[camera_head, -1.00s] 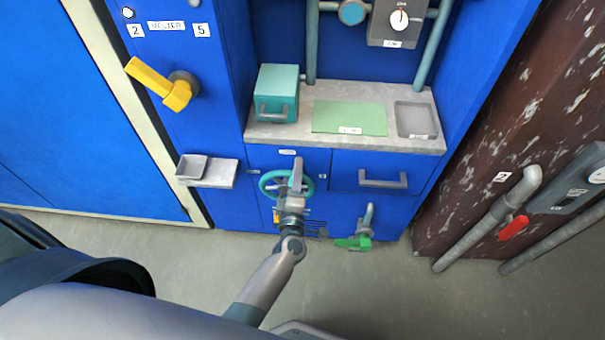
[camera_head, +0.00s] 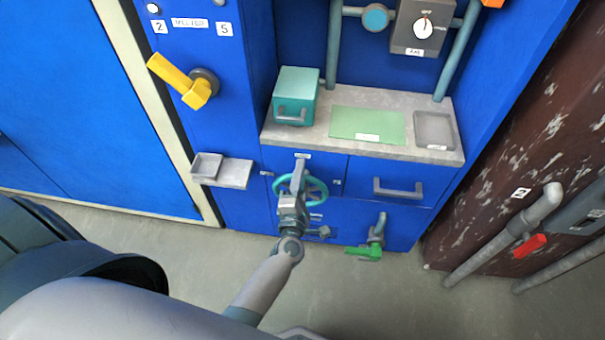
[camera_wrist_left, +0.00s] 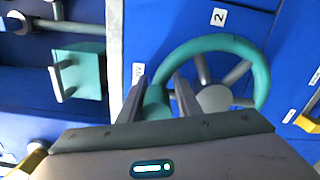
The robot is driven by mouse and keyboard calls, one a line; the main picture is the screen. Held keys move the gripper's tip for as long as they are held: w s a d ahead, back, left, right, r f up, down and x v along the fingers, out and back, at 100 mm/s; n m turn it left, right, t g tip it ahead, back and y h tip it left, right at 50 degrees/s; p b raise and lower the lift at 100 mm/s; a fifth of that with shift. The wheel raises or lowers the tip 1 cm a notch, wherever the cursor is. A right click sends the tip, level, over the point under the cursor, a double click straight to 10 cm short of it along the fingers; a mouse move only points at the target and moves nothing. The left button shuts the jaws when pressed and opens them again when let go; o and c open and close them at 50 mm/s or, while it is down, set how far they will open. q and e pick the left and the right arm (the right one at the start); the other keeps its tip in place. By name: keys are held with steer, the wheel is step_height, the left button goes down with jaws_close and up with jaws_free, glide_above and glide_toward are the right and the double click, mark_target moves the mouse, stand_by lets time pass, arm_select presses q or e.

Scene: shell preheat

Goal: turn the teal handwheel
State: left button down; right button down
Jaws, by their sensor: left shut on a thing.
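The teal handwheel (camera_head: 318,190) is a ring with grey spokes on the blue cabinet front, below the grey counter. It also shows in the left wrist view (camera_wrist_left: 262,70), with a grey hub and its rim running down to the left between my fingers. My left gripper (camera_head: 298,168) is at the left part of the wheel and hides some of it. In the left wrist view my left gripper (camera_wrist_left: 160,95) has its two fingers on either side of the teal rim, shut on it. My right gripper does not show in either view.
A grey drawer handle (camera_head: 398,190) is right of the wheel. A green-handled tap (camera_head: 364,251) is below right. A teal box (camera_head: 296,95) stands on the counter (camera_head: 315,136). A small grey shelf (camera_head: 235,174) juts out at left. A yellow lever (camera_head: 180,82) is upper left.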

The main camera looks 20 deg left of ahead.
arm_select(q)
steer(key=shift+w+d+r, duration=0.15)
steer(key=shift+r, duration=0.3)
steer(key=c, duration=1.5)
jaws_free()
steer(key=shift+o, duration=0.2)
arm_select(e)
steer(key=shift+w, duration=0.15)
arm_select(q)
steer(key=shift+s+f, duration=0.15)
steer(key=shift+s, duration=0.05)
steer(key=shift+s, duration=0.15)
steer(key=shift+s+d+f, duration=0.1)
steer(key=shift+s, duration=0.55)
steer(key=b+v, duration=0.2)
steer(key=v, duration=1.3)
steer(key=shift+s, duration=0.3)
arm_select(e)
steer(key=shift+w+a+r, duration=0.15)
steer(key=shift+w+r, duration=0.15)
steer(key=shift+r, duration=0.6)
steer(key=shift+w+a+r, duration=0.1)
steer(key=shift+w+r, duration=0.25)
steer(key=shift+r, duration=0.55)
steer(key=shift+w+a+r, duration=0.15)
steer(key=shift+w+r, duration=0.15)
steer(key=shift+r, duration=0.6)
arm_select(q)
steer(key=shift+d, duration=0.15)
steer(key=shift+c, duration=0.6)
